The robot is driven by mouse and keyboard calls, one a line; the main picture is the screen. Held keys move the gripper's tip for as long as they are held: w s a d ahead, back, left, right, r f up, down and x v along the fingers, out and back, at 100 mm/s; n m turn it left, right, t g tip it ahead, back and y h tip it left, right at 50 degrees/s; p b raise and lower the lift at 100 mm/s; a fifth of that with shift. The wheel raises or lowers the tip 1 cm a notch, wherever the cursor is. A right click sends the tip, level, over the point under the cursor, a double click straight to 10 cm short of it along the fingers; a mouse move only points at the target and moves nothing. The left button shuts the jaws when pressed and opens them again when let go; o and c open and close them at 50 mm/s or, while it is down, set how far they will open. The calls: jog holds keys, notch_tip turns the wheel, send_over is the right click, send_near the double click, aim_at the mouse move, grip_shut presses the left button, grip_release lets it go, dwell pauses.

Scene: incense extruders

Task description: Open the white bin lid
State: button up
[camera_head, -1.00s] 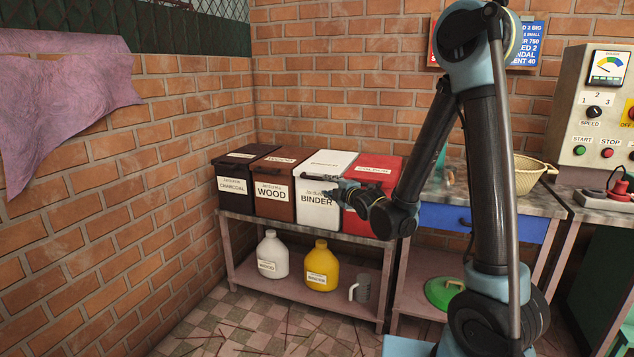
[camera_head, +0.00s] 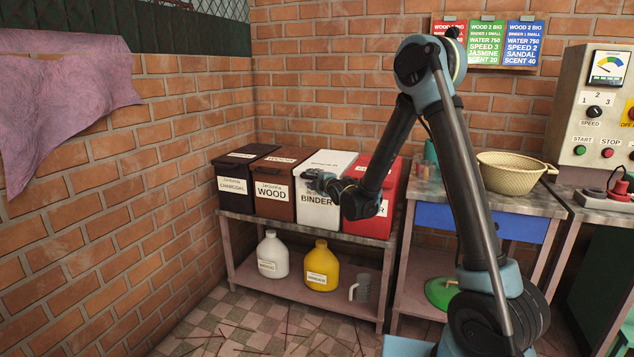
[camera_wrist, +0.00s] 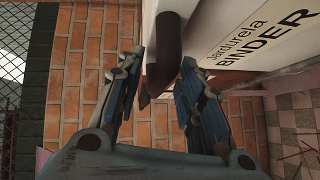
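The white bin (camera_head: 316,216) labelled BINDER stands on the table between the brown and red bins. Its white lid (camera_head: 333,158) lies shut on top. My gripper (camera_head: 312,178) is at the lid's front edge in the head view, and the arm reaches in from the right. In the wrist view my gripper (camera_wrist: 160,72) is open, with its two blue-grey fingers apart. A dark handle (camera_wrist: 166,50) shows between or just beyond the fingertips, beside the white bin wall (camera_wrist: 232,38). I cannot tell whether a finger touches it. In the head view my gripper mostly hides the handle.
A black CHARCOAL bin (camera_head: 232,186) and brown WOOD bin (camera_head: 272,195) stand to the left. A red bin (camera_head: 375,221) stands close on the right, behind my forearm. White (camera_head: 272,256) and yellow (camera_head: 322,268) jugs sit on the lower shelf.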

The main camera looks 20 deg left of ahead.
jog(key=shift+w+a, duration=0.25)
jog(key=shift+w, duration=0.05)
jog(key=shift+c, duration=0.4)
